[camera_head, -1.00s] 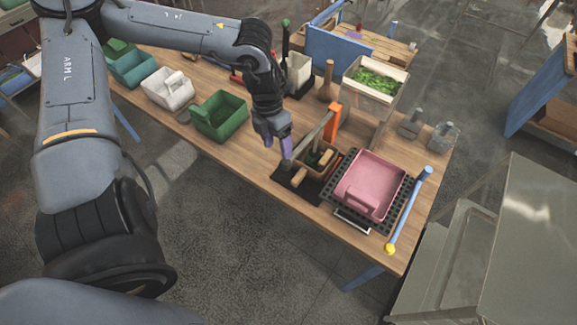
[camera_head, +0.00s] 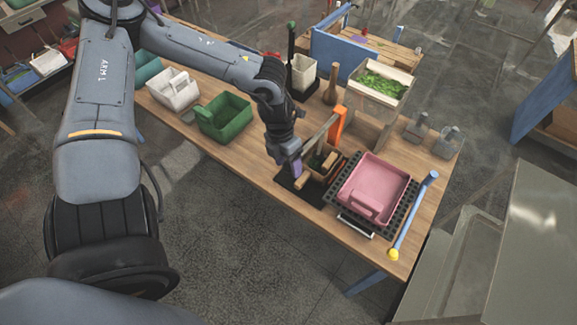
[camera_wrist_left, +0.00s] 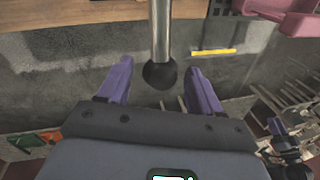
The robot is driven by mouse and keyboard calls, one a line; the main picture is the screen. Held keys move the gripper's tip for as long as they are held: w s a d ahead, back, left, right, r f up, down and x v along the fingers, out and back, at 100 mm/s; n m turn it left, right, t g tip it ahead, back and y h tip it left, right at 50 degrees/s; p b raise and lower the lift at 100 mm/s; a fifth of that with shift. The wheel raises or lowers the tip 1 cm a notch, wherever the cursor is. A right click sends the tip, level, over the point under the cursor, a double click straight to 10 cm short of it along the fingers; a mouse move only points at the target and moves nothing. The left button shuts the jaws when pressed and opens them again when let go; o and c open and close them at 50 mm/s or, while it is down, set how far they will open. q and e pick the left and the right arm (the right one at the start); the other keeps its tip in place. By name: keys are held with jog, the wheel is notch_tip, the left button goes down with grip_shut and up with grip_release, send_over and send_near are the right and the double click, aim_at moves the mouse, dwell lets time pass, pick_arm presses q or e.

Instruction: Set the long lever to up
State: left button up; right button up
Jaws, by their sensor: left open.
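The long lever is a grey metal bar (camera_head: 318,133) running slantwise down-left from an orange post (camera_head: 339,124) in the head view. In the left wrist view its rod (camera_wrist_left: 161,30) comes in from the top and ends in a black ball knob (camera_wrist_left: 160,74). My left gripper (camera_head: 294,168) is at the lever's free end, which it hides in the head view. In the wrist view my purple fingers (camera_wrist_left: 158,68) are open, one on each side of the knob, with a gap to each.
A pink tray (camera_head: 371,189) sits on a black grid right of the lever. A box with wooden handles (camera_head: 325,161) stands beneath the bar. A clear hopper with green contents (camera_head: 379,82) is behind. A green bin (camera_head: 222,118) stands left. A blue bar (camera_head: 415,213) lies at the right edge.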

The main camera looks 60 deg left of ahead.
pick_arm(q)
jog(key=shift+x, duration=0.8)
jog(key=shift+c, duration=0.2)
grip_shut()
